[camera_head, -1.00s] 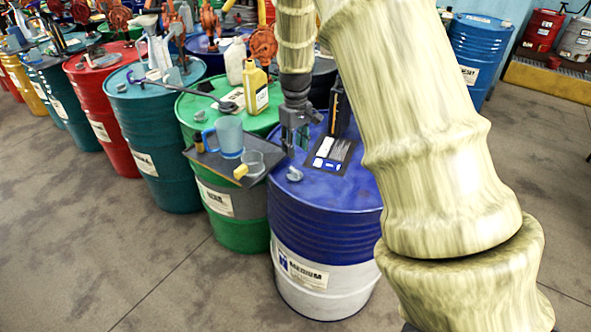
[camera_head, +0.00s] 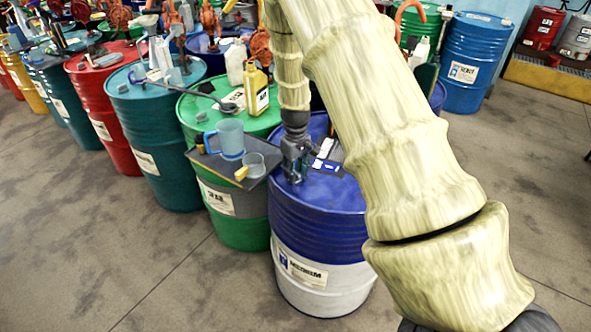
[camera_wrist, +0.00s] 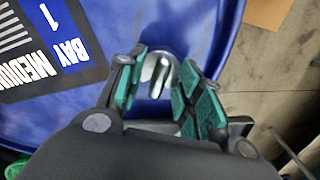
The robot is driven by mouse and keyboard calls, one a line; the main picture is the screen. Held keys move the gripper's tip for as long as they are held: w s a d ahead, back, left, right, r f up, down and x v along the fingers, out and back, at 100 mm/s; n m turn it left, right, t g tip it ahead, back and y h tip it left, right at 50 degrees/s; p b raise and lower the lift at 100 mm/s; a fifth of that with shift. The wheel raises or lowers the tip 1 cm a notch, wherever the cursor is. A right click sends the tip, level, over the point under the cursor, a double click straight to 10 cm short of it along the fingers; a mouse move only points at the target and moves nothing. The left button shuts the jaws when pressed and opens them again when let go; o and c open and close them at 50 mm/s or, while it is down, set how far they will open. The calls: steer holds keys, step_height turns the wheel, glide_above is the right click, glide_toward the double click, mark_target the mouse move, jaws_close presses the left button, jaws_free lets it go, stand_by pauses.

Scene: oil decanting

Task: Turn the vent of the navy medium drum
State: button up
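The navy medium drum (camera_head: 315,225), blue above a pale lower band, stands at the middle of the head view. Its blue lid (camera_wrist: 205,25) fills much of the wrist view. The vent, a small grey metal fitting (camera_wrist: 158,72), shows between my gripper's two green-padded fingers (camera_wrist: 163,72). My gripper (camera_head: 294,172) points down at the lid near its front left edge. The fingers are apart, one on each side of the vent; I cannot tell whether either touches it. In the head view the gripper hides the vent.
A dark label plate (camera_wrist: 40,50) lies on the lid. Left of the drum, a green drum (camera_head: 232,228) carries a side shelf with a blue jug (camera_head: 228,138) and a clear cup (camera_head: 254,163), close to my gripper. A yellow bottle (camera_head: 256,90) stands behind. Open floor lies in front.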

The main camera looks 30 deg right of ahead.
jaws_close()
